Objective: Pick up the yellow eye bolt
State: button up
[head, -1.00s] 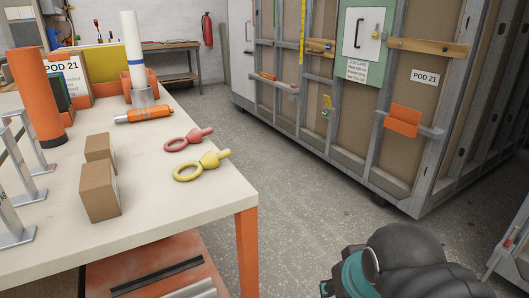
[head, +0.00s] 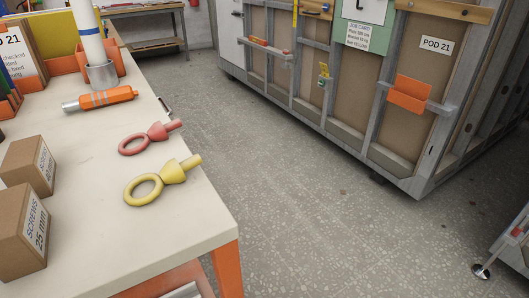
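The yellow eye bolt (head: 146,190) lies on the white table top (head: 105,247) near its right edge. Its ring points left and toward me, and its shank points to the upper right, close to the edge. A red eye bolt (head: 150,137) of similar shape lies just behind it, with a small gap between them. My gripper is outside the head view, so its state and its distance from the bolts are hidden.
Two cardboard boxes (head: 22,228) stand left of the bolts, the front one marked as screws. An orange cylindrical tool (head: 100,98) and a metal cup (head: 102,75) are farther back. Clear floor (head: 270,190) lies between the table and the pod wall (head: 340,95).

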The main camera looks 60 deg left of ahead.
aim_at(173, 172)
jog(key=z, duration=0.5)
jog(key=k, duration=1.3)
jog(key=u, duration=0.5)
